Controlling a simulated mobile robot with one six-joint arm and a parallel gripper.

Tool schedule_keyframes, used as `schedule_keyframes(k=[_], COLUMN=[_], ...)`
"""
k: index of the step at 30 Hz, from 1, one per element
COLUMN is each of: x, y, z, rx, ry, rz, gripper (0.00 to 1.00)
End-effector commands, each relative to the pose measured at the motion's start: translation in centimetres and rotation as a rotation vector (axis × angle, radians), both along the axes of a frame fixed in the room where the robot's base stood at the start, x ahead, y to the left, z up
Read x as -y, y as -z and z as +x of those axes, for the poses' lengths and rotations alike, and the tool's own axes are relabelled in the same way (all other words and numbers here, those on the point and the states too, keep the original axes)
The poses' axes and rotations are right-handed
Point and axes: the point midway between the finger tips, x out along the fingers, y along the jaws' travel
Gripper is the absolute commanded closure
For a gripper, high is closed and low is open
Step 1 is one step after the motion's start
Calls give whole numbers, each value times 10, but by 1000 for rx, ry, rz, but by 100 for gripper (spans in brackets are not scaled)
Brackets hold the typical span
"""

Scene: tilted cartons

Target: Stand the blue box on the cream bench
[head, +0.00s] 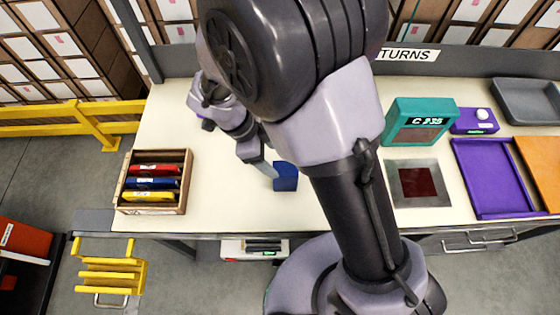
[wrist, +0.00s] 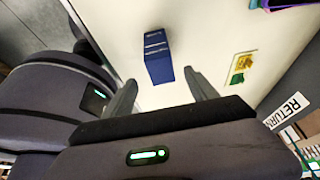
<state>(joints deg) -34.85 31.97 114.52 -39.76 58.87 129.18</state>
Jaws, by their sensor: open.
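The blue box (head: 286,177) is on the cream bench (head: 230,205), near the bench's middle and left of my arm's thick lower link. In the wrist view the blue box (wrist: 158,60) lies just beyond the fingertips, roughly in line with the gap between them. Its long side and a lined end face show there; I cannot tell for sure whether it stands or lies. My gripper (wrist: 161,82) is open and empty. In the head view my gripper (head: 260,165) is just left of the box, partly hidden by my wrist.
A wooden crate (head: 128,188) with red, blue and yellow boxes stands at the bench's left. Right of my arm are a teal device (head: 420,108), a dark red pad (head: 417,182) and a purple tray (head: 488,208). A small yellow-and-green item (wrist: 242,66) lies near the box.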

Motion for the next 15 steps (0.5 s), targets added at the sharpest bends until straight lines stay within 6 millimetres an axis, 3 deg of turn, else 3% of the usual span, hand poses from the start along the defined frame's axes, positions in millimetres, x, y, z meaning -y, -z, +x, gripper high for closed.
schedule_keyframes(k=[6, 8, 11, 15], x=[-3, 4, 28, 73], y=[-12, -26, -79, -160], z=[0, 0, -6, -43], rx=[-2, -13, -35, 32], ry=[-5, -35, -185, -569], rz=[7, 39, 160, 333], gripper=[33, 33, 33, 33])
